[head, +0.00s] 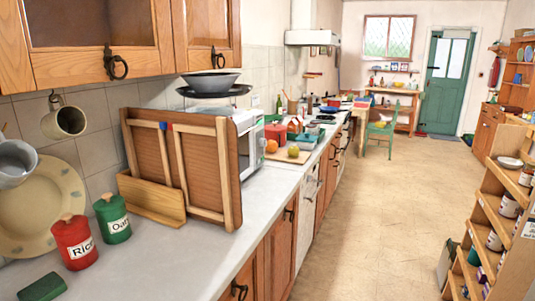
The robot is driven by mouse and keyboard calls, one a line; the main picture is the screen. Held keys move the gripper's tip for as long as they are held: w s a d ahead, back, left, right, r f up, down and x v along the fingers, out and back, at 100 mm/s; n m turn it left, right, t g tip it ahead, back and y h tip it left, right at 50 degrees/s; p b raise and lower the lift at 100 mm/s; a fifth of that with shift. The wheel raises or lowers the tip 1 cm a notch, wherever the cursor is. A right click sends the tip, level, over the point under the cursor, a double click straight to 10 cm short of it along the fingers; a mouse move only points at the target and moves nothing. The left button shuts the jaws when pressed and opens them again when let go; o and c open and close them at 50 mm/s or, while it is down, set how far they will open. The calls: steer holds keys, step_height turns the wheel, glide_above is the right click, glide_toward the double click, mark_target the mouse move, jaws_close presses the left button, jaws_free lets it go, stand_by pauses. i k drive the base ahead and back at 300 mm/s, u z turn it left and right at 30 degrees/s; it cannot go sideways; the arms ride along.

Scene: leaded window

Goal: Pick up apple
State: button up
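A small yellow-green round fruit (293,151), which looks like the apple, rests on the counter area beyond the microwave. An orange round fruit (271,146) lies just to its left. Both are at or on a light wooden board (300,159). They are small in the head view, so finer detail cannot be told. My gripper is not in view.
A long white counter (215,250) runs along the left wall. A wooden rack (180,160) and a microwave (254,143) stand on it, nearer than the fruit. Red (75,242) and green (112,218) canisters stand in front. The floor (365,220) is open; shelves (495,220) stand right.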

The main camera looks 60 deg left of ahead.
mark_target(293, 152)
steer(key=u, duration=3)
steer(key=k, duration=0.95)
steer(key=z, duration=0.95)
steer(key=i, duration=1)
steer(key=z, duration=0.05)
